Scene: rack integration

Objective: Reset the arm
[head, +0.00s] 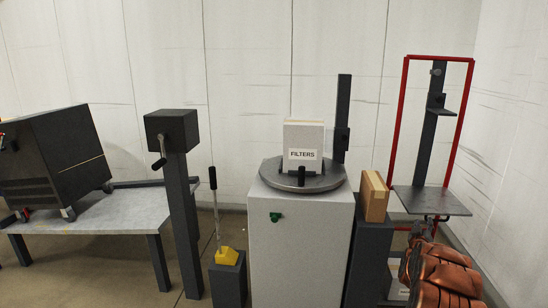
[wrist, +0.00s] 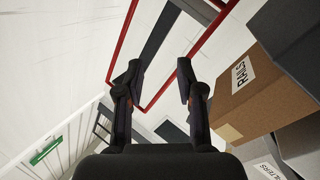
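My arm (head: 440,275), copper and black, is at the lower right in the head view, folded in front of the red-framed stand. My gripper (wrist: 160,78) is open and empty in the wrist view, its two dark fingers apart with nothing between them. The red frame (wrist: 197,48) of the stand shows beyond the fingers. In the head view my gripper is small and partly hidden by the arm, so its fingers cannot be made out.
A cardboard box labelled RAILS (wrist: 245,95) is close right of my gripper. A FILTERS box (head: 303,140) stands on a round turntable (head: 325,183) atop a grey cabinet (head: 290,250). A lever (head: 215,205), crank post (head: 176,200) and table (head: 130,212) stand left. A red-framed stand (head: 397,120) is right.

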